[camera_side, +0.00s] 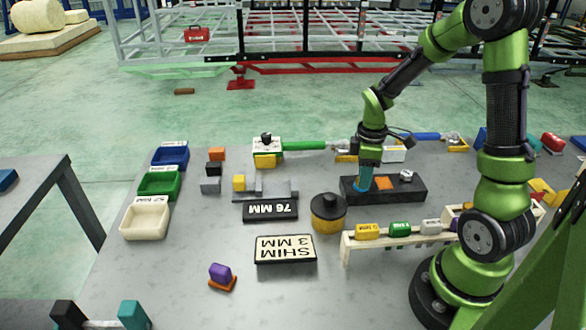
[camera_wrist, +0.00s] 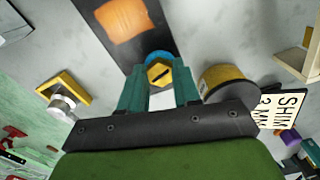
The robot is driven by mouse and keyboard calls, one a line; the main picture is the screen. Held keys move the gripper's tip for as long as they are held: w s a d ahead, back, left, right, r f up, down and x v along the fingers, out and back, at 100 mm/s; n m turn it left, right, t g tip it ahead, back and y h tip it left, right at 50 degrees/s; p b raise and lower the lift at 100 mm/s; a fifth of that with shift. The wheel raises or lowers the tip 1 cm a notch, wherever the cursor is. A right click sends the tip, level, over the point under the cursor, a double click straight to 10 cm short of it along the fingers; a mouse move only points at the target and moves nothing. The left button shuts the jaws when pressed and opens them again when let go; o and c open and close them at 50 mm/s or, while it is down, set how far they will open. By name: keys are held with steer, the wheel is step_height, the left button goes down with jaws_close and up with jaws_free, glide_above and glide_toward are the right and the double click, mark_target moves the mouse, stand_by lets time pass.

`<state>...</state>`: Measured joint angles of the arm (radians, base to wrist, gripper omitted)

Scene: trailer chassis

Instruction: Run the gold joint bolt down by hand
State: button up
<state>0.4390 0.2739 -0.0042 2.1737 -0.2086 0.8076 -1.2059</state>
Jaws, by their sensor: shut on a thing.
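My gripper (camera_side: 364,180) points down at the left end of a black block (camera_side: 418,190) on the grey table. In the wrist view, my gripper's teal fingers (camera_wrist: 160,82) are shut on the gold joint bolt (camera_wrist: 159,71), one on each side of its head. A blue ring (camera_wrist: 157,55) shows just behind the head. The bolt's shank is hidden, and the fingers hide the bolt in the side view. An orange square (camera_side: 384,183) lies on the block beside the fingers; it also shows in the wrist view (camera_wrist: 122,20). How far down the bolt sits cannot be seen.
A silver fitting (camera_side: 406,175) sits on the block, right of the orange square. A yellow drum with a black top (camera_side: 328,213) stands to the left in front. A pale rack (camera_side: 390,237) with coloured pieces stands in front.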

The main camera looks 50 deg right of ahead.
steer(key=m, duration=0.4)
steer(key=shift+r+m, duration=0.1)
steer(key=shift+m, duration=0.3)
steer(key=m, duration=0.4)
steer(key=shift+a, duration=0.15)
steer(key=m, duration=0.5)
steer(key=shift+w, duration=0.1)
steer(key=m, duration=0.4)
steer(key=shift+w+a+m, duration=0.1)
steer(key=shift+m, duration=0.2)
steer(key=m, duration=0.4)
steer(key=shift+w, duration=0.1)
steer(key=m, duration=1)
steer(key=shift+w+m, duration=0.1)
steer(key=shift+m, duration=0.2)
